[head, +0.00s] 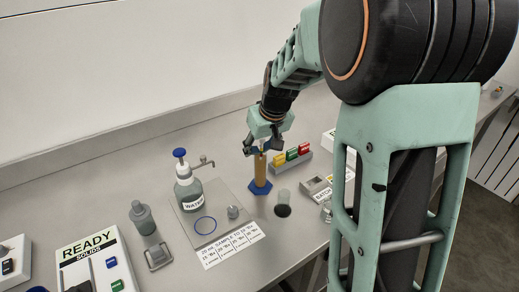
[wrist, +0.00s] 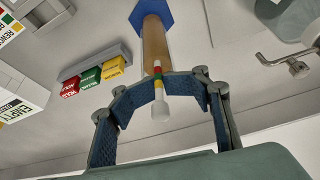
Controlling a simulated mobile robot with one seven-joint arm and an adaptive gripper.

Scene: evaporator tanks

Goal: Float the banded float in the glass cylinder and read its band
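The glass cylinder (head: 261,173) stands upright on a blue hexagonal base and holds amber liquid. It also shows in the wrist view (wrist: 155,45). The banded float (wrist: 159,108) has a white knob and red, yellow and green bands, and is in line with the cylinder's mouth. My gripper (head: 264,149) is over the cylinder. In the wrist view, its fingertips (wrist: 158,82) bend inward and appear shut on the float's stem, with the knob on my side.
Red, yellow and green blocks (head: 291,154) stand in a grey rack behind the cylinder. A water bottle (head: 189,190) with a blue top is on the left, by a printed card (head: 232,246). A READY box (head: 93,262) is front left.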

